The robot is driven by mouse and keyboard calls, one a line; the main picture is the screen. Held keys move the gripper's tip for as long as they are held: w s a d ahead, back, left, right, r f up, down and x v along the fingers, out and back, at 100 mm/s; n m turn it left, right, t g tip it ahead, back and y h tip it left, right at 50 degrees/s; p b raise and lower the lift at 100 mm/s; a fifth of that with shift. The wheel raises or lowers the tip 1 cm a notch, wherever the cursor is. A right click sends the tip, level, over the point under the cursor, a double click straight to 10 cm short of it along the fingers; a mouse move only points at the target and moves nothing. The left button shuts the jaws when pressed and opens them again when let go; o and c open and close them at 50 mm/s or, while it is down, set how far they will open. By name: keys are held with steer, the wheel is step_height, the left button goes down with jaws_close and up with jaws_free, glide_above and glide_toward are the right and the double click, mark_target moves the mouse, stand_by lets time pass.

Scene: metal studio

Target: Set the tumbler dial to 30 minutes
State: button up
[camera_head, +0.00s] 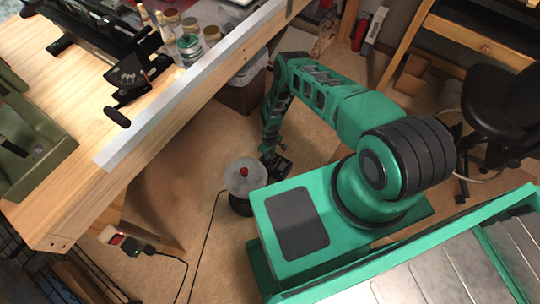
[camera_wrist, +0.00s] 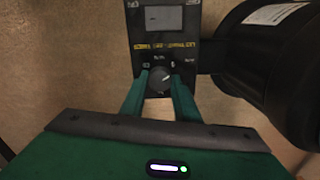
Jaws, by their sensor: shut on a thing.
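The tumbler (camera_head: 245,177) stands on the floor beside the workbench, with a pale round lid and a red knob on top. Its black control box (camera_head: 276,167) is on the right side. In the wrist view the dark panel (camera_wrist: 190,52) faces me, with yellow lettering and small white marks. The grey round dial (camera_wrist: 161,81) sits low on that panel. My gripper (camera_wrist: 161,84) is shut on the dial, a green finger on each side of it. The dial's exact setting is too small to read. In the head view my fingertips are too small to make out.
A wooden workbench (camera_head: 165,128) with a metal edge is on the left, carrying tools and jars. A black cable (camera_head: 207,245) runs over the floor from the tumbler's left. A black drum (camera_wrist: 265,50) is close right of the panel. A black chair (camera_head: 497,110) stands at the right.

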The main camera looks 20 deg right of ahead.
steer(key=m, duration=0.6)
steer(key=shift+w, duration=0.1)
steer(key=m, duration=0.6)
steer(key=shift+m, duration=0.3)
steer(key=m, duration=1.2)
steer(key=shift+a, duration=0.1)
steer(key=shift+w, duration=0.1)
steer(key=o, duration=1)
steer(key=shift+o, duration=0.2)
